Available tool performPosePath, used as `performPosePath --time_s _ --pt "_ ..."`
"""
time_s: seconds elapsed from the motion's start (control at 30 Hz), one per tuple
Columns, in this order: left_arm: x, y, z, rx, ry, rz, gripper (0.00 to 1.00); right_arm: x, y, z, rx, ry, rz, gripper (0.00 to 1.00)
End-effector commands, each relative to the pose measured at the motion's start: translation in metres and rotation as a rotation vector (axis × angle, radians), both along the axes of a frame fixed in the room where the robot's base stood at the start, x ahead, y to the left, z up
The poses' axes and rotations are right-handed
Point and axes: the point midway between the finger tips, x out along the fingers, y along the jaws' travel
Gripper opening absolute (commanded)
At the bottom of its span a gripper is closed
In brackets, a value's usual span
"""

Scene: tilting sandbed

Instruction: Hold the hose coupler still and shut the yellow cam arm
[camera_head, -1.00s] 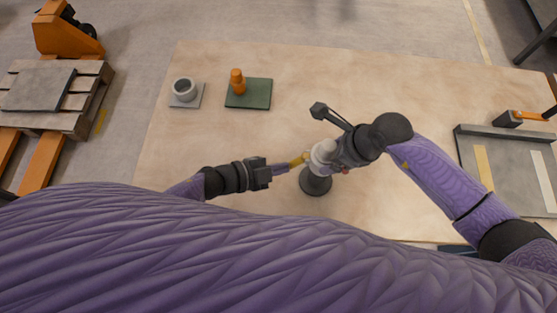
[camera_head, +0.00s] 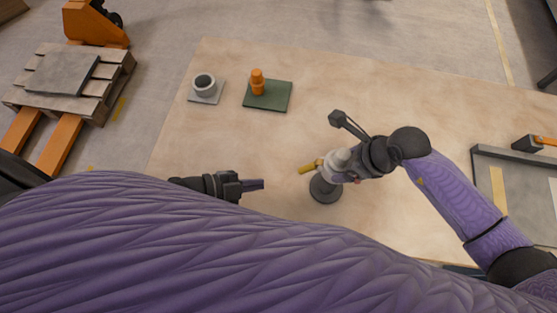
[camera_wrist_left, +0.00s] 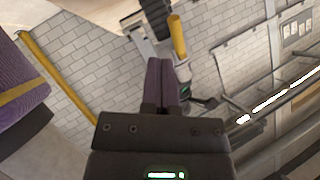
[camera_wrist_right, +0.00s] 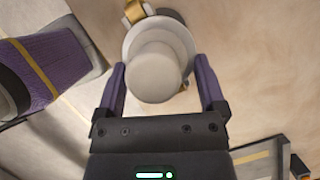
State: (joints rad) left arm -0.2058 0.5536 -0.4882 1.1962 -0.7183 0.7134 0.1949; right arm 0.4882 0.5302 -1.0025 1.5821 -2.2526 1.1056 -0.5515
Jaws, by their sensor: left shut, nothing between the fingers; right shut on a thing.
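The pale grey hose coupler (camera_head: 341,158) stands on a dark round base (camera_head: 325,189) on the table. My right gripper (camera_head: 347,166) is shut on it from the right; in the right wrist view the fingers lie on either side of the coupler's round body (camera_wrist_right: 154,72). The yellow cam arm (camera_head: 308,168) sticks out from the coupler's left side in the head view. It also shows beyond the left fingertips in the left wrist view (camera_wrist_left: 178,36). My left gripper (camera_head: 262,184) is shut and empty, left of the cam arm with a gap between them.
A grey ring-shaped part (camera_head: 204,86) on a grey plate and an orange part (camera_head: 257,82) on a green plate (camera_head: 278,98) lie at the back left. A grey tray (camera_head: 483,165) is at the right. The table between is clear.

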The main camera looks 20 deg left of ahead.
Motion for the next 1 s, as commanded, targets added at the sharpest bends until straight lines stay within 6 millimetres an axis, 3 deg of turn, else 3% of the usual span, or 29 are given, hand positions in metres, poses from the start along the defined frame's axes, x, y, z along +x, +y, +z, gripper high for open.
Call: performPosePath --time_s 0.13,0.33,0.87,1.0 --pt "-0.013 0.021 -0.009 0.002 0.002 0.001 0.0 0.0 0.0 0.001 0.002 -0.001 0.0 0.0" --pt "-0.021 0.033 -0.013 0.001 -0.001 0.001 0.0 0.0 0.0 0.001 0.002 -0.001 0.0 0.0" --pt "-0.021 0.033 -0.013 0.0 -0.001 0.0 0.0 0.0 0.0 0.001 0.002 -0.001 0.0 0.0" --pt "-0.029 0.016 -0.008 0.016 -0.022 -0.067 0.0 0.0 0.0 0.001 0.002 -0.001 0.0 0.0"
